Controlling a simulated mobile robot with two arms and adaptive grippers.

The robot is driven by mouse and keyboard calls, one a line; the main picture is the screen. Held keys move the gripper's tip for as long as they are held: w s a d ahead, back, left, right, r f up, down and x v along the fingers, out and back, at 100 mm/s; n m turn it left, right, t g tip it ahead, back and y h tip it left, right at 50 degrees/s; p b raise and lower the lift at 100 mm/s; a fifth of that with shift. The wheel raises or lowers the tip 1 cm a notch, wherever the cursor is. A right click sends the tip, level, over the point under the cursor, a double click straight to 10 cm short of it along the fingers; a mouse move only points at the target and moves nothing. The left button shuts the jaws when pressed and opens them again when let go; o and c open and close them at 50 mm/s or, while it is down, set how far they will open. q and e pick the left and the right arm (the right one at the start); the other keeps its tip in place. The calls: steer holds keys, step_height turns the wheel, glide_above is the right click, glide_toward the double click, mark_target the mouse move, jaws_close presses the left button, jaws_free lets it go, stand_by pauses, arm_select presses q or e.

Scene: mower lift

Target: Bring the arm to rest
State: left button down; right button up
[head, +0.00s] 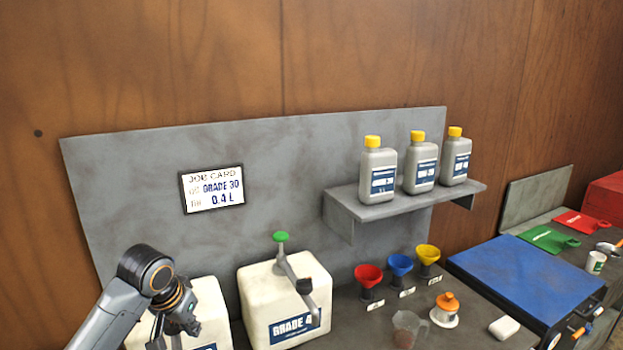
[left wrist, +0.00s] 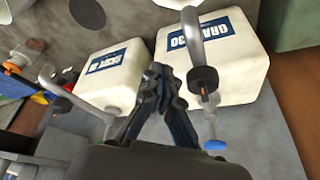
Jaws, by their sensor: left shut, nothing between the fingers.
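My left arm comes in at the lower left of the head view, and its gripper (head: 167,340) hangs in front of a white canister (head: 212,300) that it partly hides. In the left wrist view the fingers (left wrist: 162,72) are together and hold nothing. They are in front of two white canisters: one labelled GRADE 30 (left wrist: 240,75) and a smaller-looking one (left wrist: 122,72). A curved metal spout with a blue knob (left wrist: 215,145) is close beside the fingers; I cannot tell whether they touch. My right gripper is not in view.
A GRADE 4-labelled canister with a green-knobbed pump (head: 281,237) stands right of the gripper. Red (head: 368,273), blue (head: 400,264) and yellow (head: 428,253) funnels, a clear jug (head: 407,328) and a shelf (head: 370,210) with bottles are further right. A job card (head: 212,189) reads GRADE 30, 0.4 L.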

arm_select(q)
steer(key=s+d+f+h, duration=0.1)
steer(key=s+d+f, duration=0.2)
steer(key=s+f, duration=0.45)
steer(key=s+d+f, duration=0.4)
steer(key=s+f, duration=0.3)
steer(key=s, duration=0.1)
steer(key=s+a+f+y, duration=0.1)
steer(key=s, duration=0.8)
steer(key=s+a+f, duration=0.2)
steer(key=s, duration=0.7)
step_height(320, 180, down, 33)
steer(key=s+g+b, duration=0.1)
steer(key=g+b, duration=0.1)
steer(key=b, duration=0.6)
steer(key=s+a+f+b, duration=0.1)
steer(key=s+f+b, duration=0.2)
steer(key=s+f, duration=0.5)
steer(key=s+a+f+g+b, duration=0.1)
steer(key=s+f+b, duration=0.2)
steer(key=s+f, duration=0.6)
step_height(320, 180, down, 6)
steer(key=shift+a+f+y, duration=0.1)
steer(key=shift+a+y, duration=0.2)
steer(key=shift+a, duration=0.05)
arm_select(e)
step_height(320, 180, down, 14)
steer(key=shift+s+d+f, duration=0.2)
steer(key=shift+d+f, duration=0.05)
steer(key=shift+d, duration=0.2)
